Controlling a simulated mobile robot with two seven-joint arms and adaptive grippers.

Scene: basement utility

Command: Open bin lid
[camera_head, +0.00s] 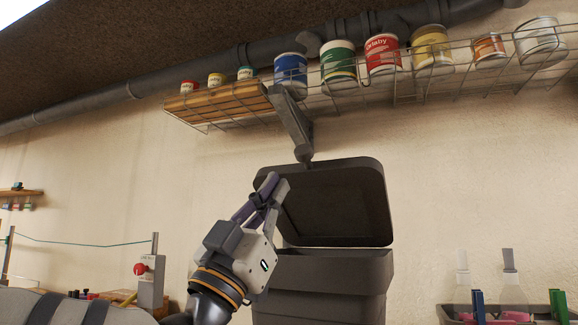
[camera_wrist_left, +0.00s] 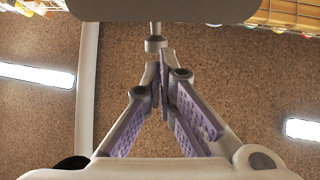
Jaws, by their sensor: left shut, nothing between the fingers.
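The dark grey bin (camera_head: 322,290) stands against the wall in the head view. Its lid (camera_head: 345,200) is raised and tilted up, with its underside facing me and a dark gap above the bin body. My left gripper (camera_head: 272,184) is shut and empty at the left edge of the lid, pointing upward; whether it touches the lid I cannot tell. In the left wrist view its purple-padded fingers (camera_wrist_left: 163,65) meet at the tips. A dark rounded edge, perhaps the lid (camera_wrist_left: 160,9), crosses the top there. My right gripper is not in view.
A wire shelf (camera_head: 400,90) with paint cans and wooden boards hangs above the bin, with a grey bracket (camera_head: 293,125) reaching down near the lid. A crate (camera_head: 450,316) with bottles is at lower right. A post with a red button (camera_head: 150,275) stands at left.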

